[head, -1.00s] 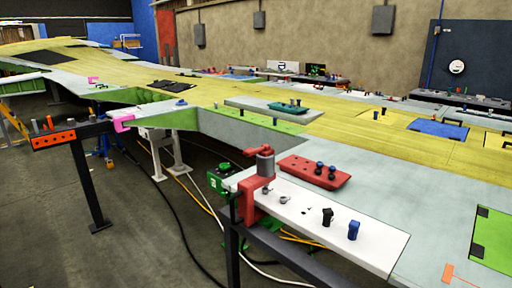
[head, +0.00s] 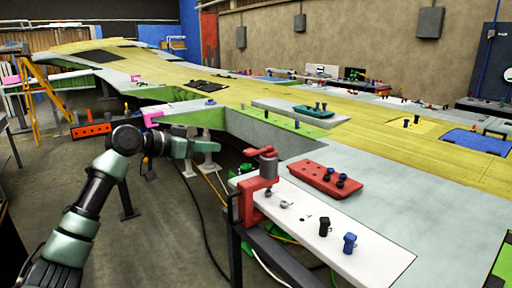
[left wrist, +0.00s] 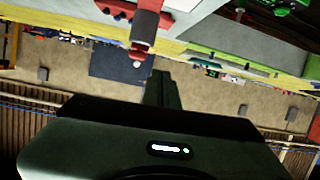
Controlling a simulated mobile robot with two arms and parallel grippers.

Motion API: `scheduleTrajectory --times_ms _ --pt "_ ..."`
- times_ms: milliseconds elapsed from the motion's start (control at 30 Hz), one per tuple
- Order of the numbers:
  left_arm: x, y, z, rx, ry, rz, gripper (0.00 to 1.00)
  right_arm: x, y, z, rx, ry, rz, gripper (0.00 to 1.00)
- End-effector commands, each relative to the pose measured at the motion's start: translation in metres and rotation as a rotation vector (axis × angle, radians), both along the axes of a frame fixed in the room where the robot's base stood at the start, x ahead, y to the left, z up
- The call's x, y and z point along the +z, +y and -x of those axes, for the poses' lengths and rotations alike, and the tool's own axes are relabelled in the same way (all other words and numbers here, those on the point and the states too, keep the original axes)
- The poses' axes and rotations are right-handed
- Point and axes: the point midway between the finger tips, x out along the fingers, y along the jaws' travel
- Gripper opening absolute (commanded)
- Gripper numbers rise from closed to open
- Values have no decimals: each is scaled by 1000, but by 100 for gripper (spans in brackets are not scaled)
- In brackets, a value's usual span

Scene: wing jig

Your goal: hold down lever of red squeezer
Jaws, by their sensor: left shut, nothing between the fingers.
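The red squeezer (head: 248,203) is clamped at the left end of the white board. It has a grey cylinder (head: 268,166) and a red lever (head: 259,151) on top, pointing left. My left gripper (head: 214,146) is shut and empty. In the head view it appears left of the lever at about the same height, apart from it. The left wrist view is upside down; the shut fingers (left wrist: 161,88) show there below the squeezer's grey cylinder (left wrist: 151,24). My right gripper is in neither view.
The white board (head: 372,262) carries blue and black knobs. A red block (head: 322,180) with knobs lies behind it on the wing. An orange bar (head: 92,129) stands at the left. The air between my left gripper and the lever looks clear.

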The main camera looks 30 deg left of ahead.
Motion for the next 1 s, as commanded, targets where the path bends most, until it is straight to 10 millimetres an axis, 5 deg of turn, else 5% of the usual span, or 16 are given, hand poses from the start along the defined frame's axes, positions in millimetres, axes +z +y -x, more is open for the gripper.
scheduleTrajectory --times_ms 100,233,667,1000 --pt "41 -13 18 -57 -52 -36 0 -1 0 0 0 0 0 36" --pt "59 -20 27 -86 -72 -51 0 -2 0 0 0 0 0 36" --pt "61 -23 25 -89 -74 -50 0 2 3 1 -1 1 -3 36" --pt "51 -45 -28 -91 -73 -45 0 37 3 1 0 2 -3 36"
